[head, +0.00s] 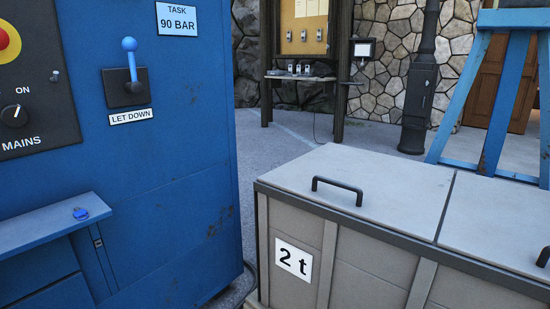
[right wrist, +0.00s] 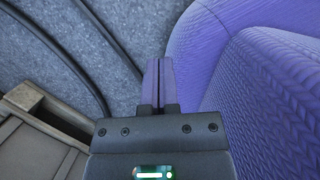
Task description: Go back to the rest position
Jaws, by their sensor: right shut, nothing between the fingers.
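My right gripper (right wrist: 161,85) shows in the right wrist view, its two fingers together with nothing between them. I cannot tell whether the fingers touch that surface. Neither gripper shows in the head view. My left gripper is not in any frame.
A blue cabinet (head: 170,190) with a LET DOWN lever (head: 131,62) and a MAINS knob (head: 14,115) fills the left. A grey box marked 2 t (head: 360,185) stands at the right.

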